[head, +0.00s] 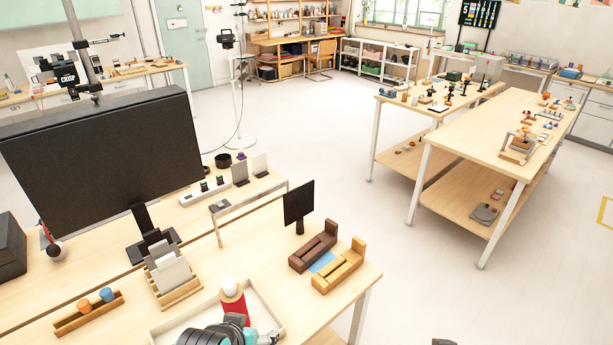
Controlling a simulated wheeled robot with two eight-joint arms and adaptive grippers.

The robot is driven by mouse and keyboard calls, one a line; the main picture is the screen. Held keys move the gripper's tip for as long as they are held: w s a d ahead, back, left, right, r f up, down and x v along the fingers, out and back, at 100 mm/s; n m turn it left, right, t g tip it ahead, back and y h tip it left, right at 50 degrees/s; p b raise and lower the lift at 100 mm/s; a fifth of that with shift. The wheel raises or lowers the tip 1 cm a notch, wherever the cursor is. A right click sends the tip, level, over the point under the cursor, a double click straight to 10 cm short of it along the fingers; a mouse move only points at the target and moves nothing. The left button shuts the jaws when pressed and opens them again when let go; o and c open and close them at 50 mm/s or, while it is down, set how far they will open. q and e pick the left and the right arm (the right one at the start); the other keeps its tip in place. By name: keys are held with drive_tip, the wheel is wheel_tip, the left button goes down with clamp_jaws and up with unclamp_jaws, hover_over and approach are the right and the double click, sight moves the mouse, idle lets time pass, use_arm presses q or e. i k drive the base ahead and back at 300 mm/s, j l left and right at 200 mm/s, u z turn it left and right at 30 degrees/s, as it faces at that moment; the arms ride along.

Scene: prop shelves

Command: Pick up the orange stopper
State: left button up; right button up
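An orange stopper-like cylinder (84,307) stands upright in a long wooden rack (68,326) at the lower left of the near table. A similar blue cylinder (106,295) stands beside it in the same rack. A black, grey and teal part of my arm or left gripper (228,333) shows at the bottom edge, in front of the tray and to the right of the rack. Its fingers cannot be made out. A small dark tip (444,342) at the bottom edge may be part of my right arm; its gripper does not show.
A white tray (272,322) holds a red bottle (233,300) with a white top. A wooden card holder (178,294), a large black monitor (105,160) and brown and yellow blocks (340,268) stand on the near table. Open floor lies beyond its right edge.

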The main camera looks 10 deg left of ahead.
sight(83, 305)
drive_tip(key=k, duration=0.4)
drive_tip(key=u, duration=1.8)
